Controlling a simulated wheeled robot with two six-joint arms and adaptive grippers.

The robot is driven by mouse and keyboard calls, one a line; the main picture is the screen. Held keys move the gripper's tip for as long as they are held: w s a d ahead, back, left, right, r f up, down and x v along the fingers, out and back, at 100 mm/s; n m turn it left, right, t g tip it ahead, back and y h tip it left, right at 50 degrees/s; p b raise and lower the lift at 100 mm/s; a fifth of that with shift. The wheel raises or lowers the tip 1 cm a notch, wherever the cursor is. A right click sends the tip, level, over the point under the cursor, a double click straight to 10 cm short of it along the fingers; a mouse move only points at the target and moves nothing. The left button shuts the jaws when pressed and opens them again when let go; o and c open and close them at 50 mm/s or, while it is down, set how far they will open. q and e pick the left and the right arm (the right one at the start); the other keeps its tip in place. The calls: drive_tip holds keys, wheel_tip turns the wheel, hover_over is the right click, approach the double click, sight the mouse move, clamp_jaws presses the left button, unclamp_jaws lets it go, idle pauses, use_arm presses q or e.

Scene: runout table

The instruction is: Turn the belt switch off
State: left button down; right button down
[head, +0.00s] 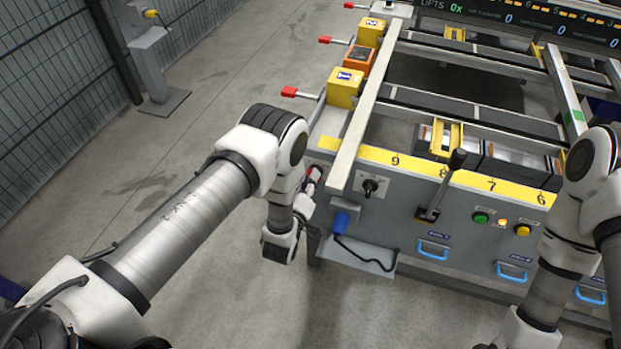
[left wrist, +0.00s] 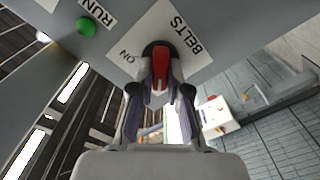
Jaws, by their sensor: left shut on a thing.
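The belt switch has a red handle (left wrist: 160,66) on a dark round base, set in a white plate lettered BELTS and ON in the left wrist view. My left gripper (left wrist: 160,92) is shut on the red handle, one finger on each side. In the head view my left gripper (head: 312,184) is at the left end of the table's front, largely hidden by my wrist, with a bit of red showing there. No OFF lettering shows, and I cannot tell the handle's exact setting. Only links of my right arm show, at the right; its gripper is out of view.
A green button (left wrist: 86,27) marked RUN is on the same panel. The runout table's front (head: 395,215) carries a black knob (head: 370,187), a black lever (head: 440,185), a blue part (head: 341,222) with a cable, and blue handles. Open floor (head: 200,80) lies left.

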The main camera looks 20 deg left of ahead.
use_arm(q)
drive_tip(key=c, duration=1.1)
unclamp_jaws()
drive_tip(key=shift+c, duration=0.2)
drive_tip(key=shift+s, duration=0.1)
drive_tip(key=s, duration=0.7)
drive_tip(key=shift+s, duration=0.15)
drive_tip(key=shift+a, duration=0.1)
